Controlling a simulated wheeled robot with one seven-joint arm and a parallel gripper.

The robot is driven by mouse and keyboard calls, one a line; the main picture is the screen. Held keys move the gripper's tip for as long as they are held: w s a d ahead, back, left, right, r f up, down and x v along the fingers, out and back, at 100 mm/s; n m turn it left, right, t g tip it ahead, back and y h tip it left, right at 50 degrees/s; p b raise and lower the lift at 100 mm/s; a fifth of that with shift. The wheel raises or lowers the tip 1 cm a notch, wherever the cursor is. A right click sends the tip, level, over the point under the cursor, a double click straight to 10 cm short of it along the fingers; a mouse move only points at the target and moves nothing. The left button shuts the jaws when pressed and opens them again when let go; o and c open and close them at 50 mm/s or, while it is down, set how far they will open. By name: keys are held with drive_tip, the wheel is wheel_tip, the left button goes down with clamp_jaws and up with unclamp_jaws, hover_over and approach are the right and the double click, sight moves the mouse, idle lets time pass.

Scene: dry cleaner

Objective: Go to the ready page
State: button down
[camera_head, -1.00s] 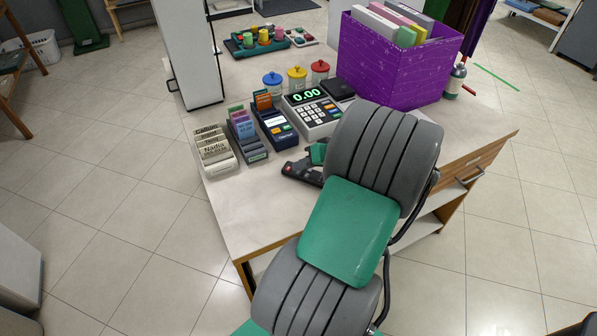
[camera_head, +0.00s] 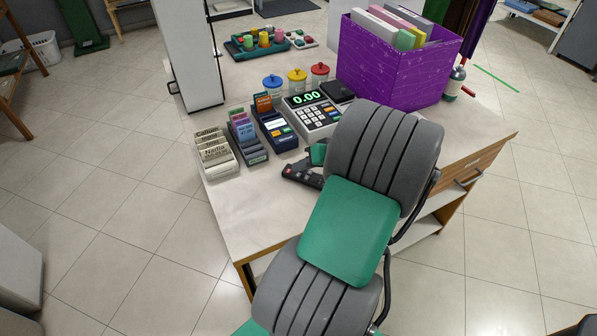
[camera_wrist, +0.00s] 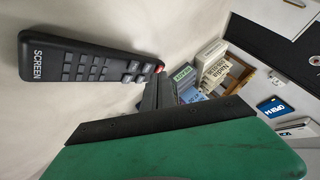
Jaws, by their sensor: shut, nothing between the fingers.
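A black remote (camera_wrist: 90,62) marked SCREEN lies on the counter in the wrist view. It has rows of grey buttons and a red button at the end nearest my gripper. In the head view the remote (camera_head: 302,174) lies near the counter's front, partly hidden by my arm. My gripper (camera_wrist: 158,88) is shut and empty, its dark fingers just beside the remote's red-button end. I cannot tell whether they touch it. A tall white panel (camera_head: 188,55) stands at the counter's left. No page shows on it from here.
Card trays (camera_head: 217,155), a card reader (camera_head: 275,128) and a till reading 0.00 (camera_head: 315,112) stand just behind the remote. A purple box of folders (camera_head: 390,65) stands at the right. Lidded jars (camera_head: 297,80) are behind the till. The counter's front left (camera_head: 235,210) is bare.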

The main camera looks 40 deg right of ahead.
drive_tip(key=shift+r, duration=0.15)
wheel_tip(320, 180, up, 5)
drive_tip(key=p, duration=0.4)
idle(2.5)
wheel_tip(320, 180, up, 4)
drive_tip(key=p, duration=0.6)
drive_tip(key=shift+f+p, duration=0.2)
drive_tip(key=shift+p, duration=0.15)
wheel_tip(320, 180, down, 9)
drive_tip(key=b, duration=0.6)
drive_tip(key=shift+r+b, duration=0.1)
drive_tip(key=shift+b, duration=0.25)
idle(1.2)
